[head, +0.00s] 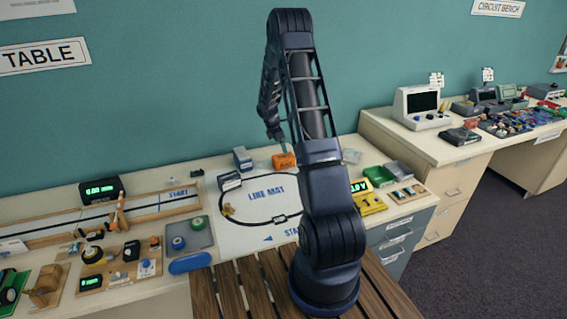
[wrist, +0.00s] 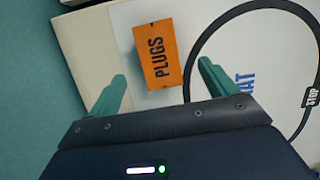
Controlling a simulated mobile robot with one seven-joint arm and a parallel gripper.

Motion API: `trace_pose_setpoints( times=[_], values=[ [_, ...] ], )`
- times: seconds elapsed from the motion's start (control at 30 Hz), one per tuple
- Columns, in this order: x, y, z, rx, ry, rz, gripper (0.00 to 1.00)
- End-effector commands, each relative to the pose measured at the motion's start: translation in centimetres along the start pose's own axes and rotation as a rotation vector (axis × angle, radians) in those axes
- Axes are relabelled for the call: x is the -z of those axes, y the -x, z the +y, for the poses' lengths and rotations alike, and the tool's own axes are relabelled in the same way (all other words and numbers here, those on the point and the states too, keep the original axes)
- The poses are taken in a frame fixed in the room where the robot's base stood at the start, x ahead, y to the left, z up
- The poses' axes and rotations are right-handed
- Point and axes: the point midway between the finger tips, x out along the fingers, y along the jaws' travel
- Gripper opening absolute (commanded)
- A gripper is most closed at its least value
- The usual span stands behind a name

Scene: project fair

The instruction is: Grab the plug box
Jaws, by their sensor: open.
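In the head view the orange box (head: 284,160) sits near the back of the bench, partly behind my arm. My gripper (wrist: 160,80) is open, its two green fingers pointing toward the box. In the wrist view the box is just beyond the fingertips, roughly centred between them and apart from them. In the head view the gripper (head: 275,138) hangs above the box.
The white line mat (head: 240,240) with a black track lies in front of the box. The teal wall (head: 180,110) rises close behind.

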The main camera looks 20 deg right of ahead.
Motion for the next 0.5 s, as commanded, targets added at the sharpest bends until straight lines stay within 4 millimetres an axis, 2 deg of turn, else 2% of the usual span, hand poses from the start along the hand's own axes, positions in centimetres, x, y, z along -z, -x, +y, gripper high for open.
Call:
trace_pose_setpoints(
  times=[0.17, 0.4, 0.5],
  values=[
    [0.1, -1.6, 0.0, 0.002, 0.002, 0.000, 0.85],
    [0.1, -4.9, 0.0, 0.002, 0.001, -0.001, 0.85],
    [0.1, -5.6, 0.0, 0.001, 0.001, 0.000, 0.85]
  ],
)
